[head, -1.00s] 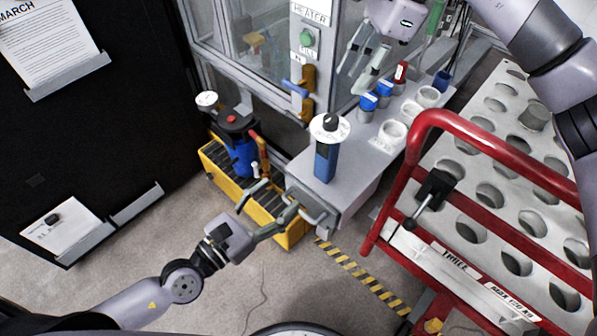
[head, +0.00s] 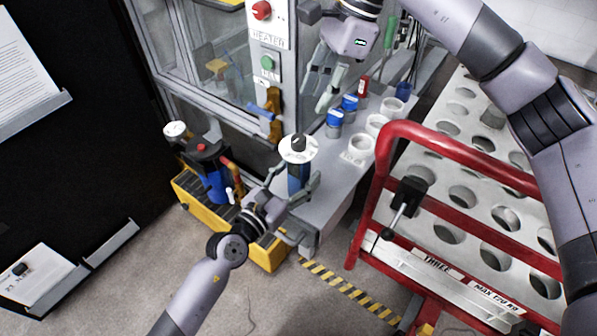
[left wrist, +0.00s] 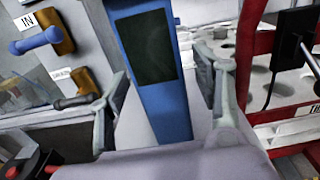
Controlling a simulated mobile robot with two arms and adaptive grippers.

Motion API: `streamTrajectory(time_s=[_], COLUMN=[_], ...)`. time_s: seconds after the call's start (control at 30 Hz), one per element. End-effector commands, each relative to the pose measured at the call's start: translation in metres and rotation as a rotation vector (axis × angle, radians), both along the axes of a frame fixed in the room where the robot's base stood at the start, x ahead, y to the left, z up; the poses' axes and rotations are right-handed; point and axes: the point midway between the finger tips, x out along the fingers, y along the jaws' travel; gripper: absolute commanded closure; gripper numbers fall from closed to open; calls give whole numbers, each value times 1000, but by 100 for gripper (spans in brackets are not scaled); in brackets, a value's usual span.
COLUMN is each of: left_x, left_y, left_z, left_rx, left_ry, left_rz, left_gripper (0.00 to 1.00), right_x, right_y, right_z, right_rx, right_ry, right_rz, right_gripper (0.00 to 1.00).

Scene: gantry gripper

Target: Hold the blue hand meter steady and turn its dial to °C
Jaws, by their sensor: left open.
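The blue hand meter (head: 297,182) stands upright on the grey bench, its round white dial face with a black knob (head: 298,144) on top. The dial's setting is too small to read. My left gripper (head: 293,178) is open, with one finger on each side of the meter's body. In the left wrist view the blue body with its dark screen (left wrist: 146,48) stands between the two fingers, with gaps visible on both sides. The dial is out of that view. My right gripper (head: 318,98) is open and empty, above the bench behind the meter.
Blue-capped jars (head: 335,118) and white cups (head: 362,147) stand behind the meter. A red-railed cart (head: 376,190) is close on the right. A yellow crate (head: 195,208) with a blue bottle sits at the left. The heater cabinet (head: 287,60) rises behind.

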Motion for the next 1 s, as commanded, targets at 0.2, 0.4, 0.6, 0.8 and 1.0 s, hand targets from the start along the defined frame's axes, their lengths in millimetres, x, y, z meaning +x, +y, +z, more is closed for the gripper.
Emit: streamTrajectory(time_s=[0.2,0.4,0.6,0.8,1.0], left_x=[5,5,5,5,5], left_y=[-4,-4,-4,-4,-4], left_z=[0,0,0,0,0], left_rx=[0,0,0,0,0], left_ry=[0,0,0,0,0], left_rz=[-1,-1,0,0,0], left_gripper=[40,41,55,68,81], right_x=[0,0,0,0,0], right_y=[0,0,0,0,0], right_z=[0,0,0,0,0], right_rx=[0,0,0,0,0], right_ry=[0,0,0,0,0], right_rz=[0,0,0,0,0], right_gripper=[67,67,67,67,67])
